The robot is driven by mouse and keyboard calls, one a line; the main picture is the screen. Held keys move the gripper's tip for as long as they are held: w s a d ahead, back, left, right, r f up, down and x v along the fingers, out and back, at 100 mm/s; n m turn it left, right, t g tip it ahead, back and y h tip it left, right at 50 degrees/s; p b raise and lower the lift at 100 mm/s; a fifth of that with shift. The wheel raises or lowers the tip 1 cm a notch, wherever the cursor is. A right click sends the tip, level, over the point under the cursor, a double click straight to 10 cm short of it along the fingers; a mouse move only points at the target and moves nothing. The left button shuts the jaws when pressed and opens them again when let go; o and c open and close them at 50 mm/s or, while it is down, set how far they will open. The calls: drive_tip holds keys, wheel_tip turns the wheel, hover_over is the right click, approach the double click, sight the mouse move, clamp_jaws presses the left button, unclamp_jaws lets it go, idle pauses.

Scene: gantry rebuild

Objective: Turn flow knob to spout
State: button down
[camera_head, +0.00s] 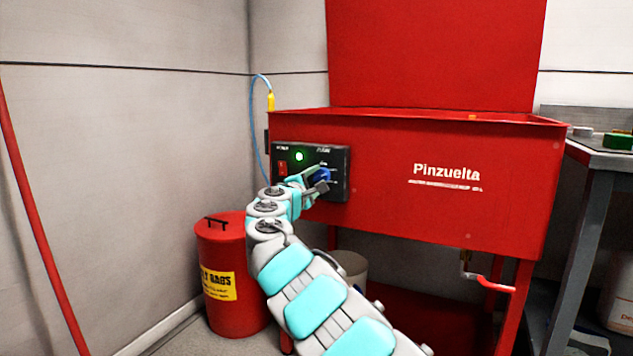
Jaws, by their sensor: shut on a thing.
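The flow knob (322,174) is a blue knob on the right half of a black control panel (339,188). The panel is on the front left of a red parts washer (390,150) marked "Pinzuelta". My gripper (319,182) is at the panel, shut on the knob, and partly covers it. The knob's pointer direction is too small and too covered to tell. A red power switch (282,168) and a lit green lamp (299,156) are left of the knob. The spout is not clearly visible.
A red bin (221,262) stands on the floor at the left. A yellow-tipped blue hose (254,110) rises behind the washer's left corner. A red-handled drain valve (490,284) hangs below the washer. A grey bench (592,170) is at the right.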

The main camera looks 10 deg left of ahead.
sight(317, 177)
drive_tip(key=shift+c, duration=1.4)
unclamp_jaws()
drive_tip(key=shift+v, duration=3.9)
